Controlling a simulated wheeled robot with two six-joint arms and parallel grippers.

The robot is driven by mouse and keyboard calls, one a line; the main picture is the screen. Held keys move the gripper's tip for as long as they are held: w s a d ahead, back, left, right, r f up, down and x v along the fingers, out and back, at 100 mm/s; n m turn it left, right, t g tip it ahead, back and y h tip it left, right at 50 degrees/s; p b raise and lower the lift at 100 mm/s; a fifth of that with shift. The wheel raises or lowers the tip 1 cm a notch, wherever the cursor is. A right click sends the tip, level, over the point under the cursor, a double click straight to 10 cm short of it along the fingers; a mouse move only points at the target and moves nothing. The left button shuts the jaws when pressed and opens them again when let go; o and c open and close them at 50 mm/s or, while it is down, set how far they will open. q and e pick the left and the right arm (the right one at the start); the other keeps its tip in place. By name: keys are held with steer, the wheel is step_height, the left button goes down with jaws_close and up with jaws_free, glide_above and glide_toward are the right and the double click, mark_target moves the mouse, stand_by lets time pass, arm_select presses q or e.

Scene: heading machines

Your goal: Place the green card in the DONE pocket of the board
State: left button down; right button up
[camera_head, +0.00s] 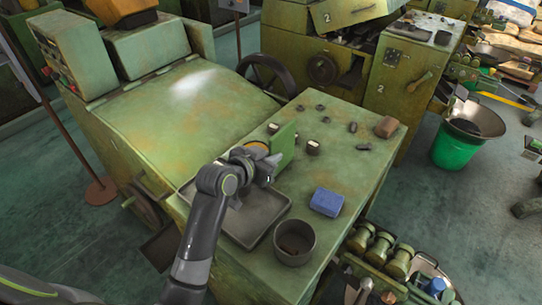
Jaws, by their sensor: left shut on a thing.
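The green card (284,143) stands upright above the bench top, at the fingers of my left gripper (269,166). The gripper is shut on the card; its fingertips are small and partly hidden by the wrist. I cannot make out the board or its DONE pocket in this view. My right gripper is not in view.
Below the gripper lies a shallow grey tray (243,230), with a round dark pot (294,243) beside it. A blue box (327,201), a brown block (386,127) and several small dark parts sit on the green bench top (345,172). A handwheel (267,76) stands behind.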

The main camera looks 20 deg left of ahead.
arm_select(q)
steer(key=c, duration=1.5)
jaws_free()
